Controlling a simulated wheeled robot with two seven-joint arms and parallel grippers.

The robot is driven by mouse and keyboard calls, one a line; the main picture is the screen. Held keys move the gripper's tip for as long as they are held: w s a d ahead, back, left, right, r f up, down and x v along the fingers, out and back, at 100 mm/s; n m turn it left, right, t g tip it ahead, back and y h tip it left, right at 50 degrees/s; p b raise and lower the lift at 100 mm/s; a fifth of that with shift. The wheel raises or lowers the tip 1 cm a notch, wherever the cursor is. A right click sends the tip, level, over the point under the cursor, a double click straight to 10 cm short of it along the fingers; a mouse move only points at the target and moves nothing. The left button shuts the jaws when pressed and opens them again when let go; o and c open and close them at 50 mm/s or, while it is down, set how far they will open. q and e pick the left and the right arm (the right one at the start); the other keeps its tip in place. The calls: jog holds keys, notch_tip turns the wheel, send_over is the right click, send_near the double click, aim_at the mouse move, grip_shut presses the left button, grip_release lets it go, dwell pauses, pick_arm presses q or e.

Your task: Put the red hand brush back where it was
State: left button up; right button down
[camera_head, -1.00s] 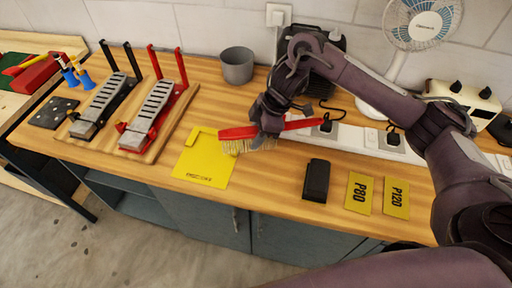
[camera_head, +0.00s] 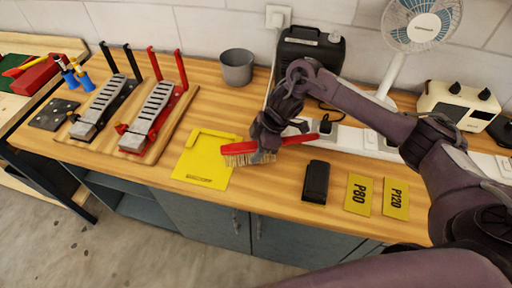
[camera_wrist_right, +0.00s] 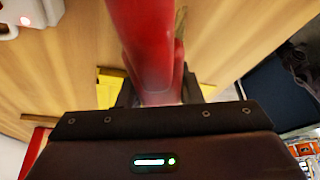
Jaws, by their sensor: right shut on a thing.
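The red hand brush (camera_head: 236,149) has pale bristles and a red handle (camera_head: 302,138). My right gripper (camera_head: 263,152) is shut on it near its middle. The brush lies left to right with its bristles facing down, at the right edge of the yellow sheet (camera_head: 206,176). I cannot tell whether the bristles touch the bench. In the right wrist view the red brush (camera_wrist_right: 150,45) runs up between the fingers, close and blurred. My left gripper is not in view.
A black block (camera_head: 316,182) and yellow P80 (camera_head: 358,194) and P120 (camera_head: 396,198) sheets lie to the right. A white power strip (camera_head: 352,141) runs behind. A fan (camera_head: 415,25) stands at back right.

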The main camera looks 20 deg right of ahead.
jog(key=shift+f, duration=0.25)
jog(key=c, duration=1)
grip_release()
jog(key=shift+r, duration=0.3)
jog(key=p+v, duration=0.1)
jog(key=v, duration=1.1)
jog(key=shift+r, duration=0.35)
jog(key=shift+f, duration=0.1)
